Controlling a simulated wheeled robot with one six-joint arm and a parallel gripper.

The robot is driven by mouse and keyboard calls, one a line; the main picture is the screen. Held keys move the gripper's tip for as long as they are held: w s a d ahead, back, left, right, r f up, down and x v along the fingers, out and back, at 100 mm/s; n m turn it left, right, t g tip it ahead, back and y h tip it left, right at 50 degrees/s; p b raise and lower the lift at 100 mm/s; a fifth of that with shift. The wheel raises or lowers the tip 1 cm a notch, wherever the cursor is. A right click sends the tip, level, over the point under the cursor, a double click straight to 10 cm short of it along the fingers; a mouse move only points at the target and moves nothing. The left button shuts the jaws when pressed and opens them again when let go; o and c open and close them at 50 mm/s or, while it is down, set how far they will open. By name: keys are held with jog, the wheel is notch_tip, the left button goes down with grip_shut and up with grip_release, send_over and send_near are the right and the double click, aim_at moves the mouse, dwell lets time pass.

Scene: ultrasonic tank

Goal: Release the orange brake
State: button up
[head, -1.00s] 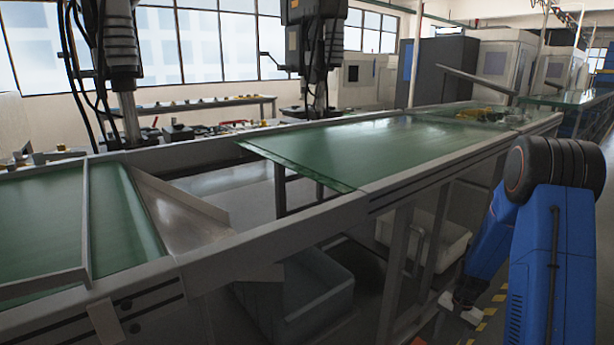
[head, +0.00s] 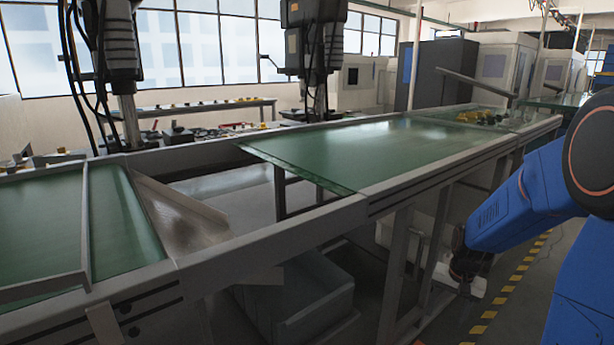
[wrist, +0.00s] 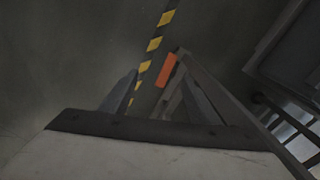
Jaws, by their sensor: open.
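A small orange bar, probably the orange brake (wrist: 166,70), shows in the wrist view, just above the middle. It sits beside a grey metal frame, and its mount cannot be made out. My gripper (wrist: 159,80) is open and empty, with its two grey fingers spread apart. The orange bar appears between the fingertips, nearer the right finger. How far beyond them it lies cannot be told. In the head view my gripper (head: 468,282) hangs low beside the bench frame on the right.
A long bench with a green top (head: 390,150) runs across the head view. Grey bins (head: 300,300) stand under it. A yellow-black floor stripe (head: 505,290) runs along the aisle at right. Grey legs (head: 400,265) stand close to my gripper.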

jog(key=s+a+r+n+t, duration=0.1)
jog(key=s+a+r+n, duration=0.1)
jog(key=s+r, duration=0.4)
jog(key=s+a+r+n+t, duration=0.1)
jog(key=s+a+r, duration=0.4)
jog(key=s, duration=0.6)
jog(key=s+a+r+n+t, duration=0.2)
jog(key=s+r, duration=0.4)
jog(key=s, duration=0.3)
jog(key=shift+a+r+n, duration=0.3)
jog(key=shift+a+n, duration=0.5)
jog(key=shift+n, duration=0.1)
